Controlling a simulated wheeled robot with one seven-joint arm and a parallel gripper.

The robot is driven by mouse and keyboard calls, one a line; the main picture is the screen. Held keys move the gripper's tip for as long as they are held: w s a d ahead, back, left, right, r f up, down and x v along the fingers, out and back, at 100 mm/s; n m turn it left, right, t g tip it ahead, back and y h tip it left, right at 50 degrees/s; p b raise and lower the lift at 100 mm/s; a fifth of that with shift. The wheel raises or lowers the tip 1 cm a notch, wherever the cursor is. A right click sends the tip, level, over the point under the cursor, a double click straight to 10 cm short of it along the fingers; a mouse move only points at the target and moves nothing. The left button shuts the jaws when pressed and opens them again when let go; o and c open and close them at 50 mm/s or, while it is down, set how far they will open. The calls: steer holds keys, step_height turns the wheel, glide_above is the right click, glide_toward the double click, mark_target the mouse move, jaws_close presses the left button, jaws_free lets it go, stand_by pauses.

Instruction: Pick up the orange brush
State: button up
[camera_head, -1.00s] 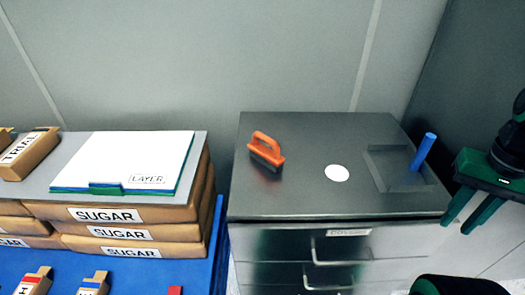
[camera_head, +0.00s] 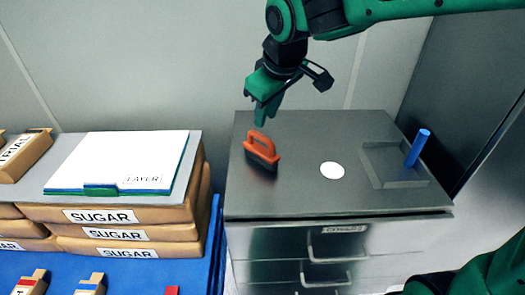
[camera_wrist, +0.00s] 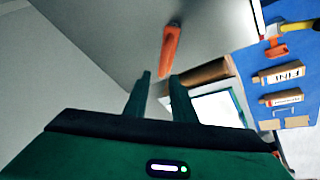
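The orange brush (camera_head: 262,150) stands on the left part of the grey metal cabinet top (camera_head: 300,195), its handle up and its dark bristles down. My green gripper (camera_head: 262,116) is above the brush, its fingers pointing down toward the handle. In the wrist view the brush (camera_wrist: 171,48) shows at the top centre, beyond the tips of my two fingers (camera_wrist: 162,82). The fingers are apart with nothing between them, so the gripper is open. The brush appears untouched.
A white disc (camera_head: 332,170) and a square recess with a blue upright stick (camera_head: 417,148) are right of the brush. Stacked sugar bags (camera_head: 150,230) with a white folder (camera_head: 125,158) on top stand to the left. A wall is behind.

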mark_target(259, 134)
steer(key=shift+a+x, duration=0.15)
steer(key=shift+x, duration=2.5)
steer(key=shift+a+x, duration=0.15)
steer(key=shift+x, duration=2.5)
steer(key=shift+s, duration=0.15)
jaws_close()
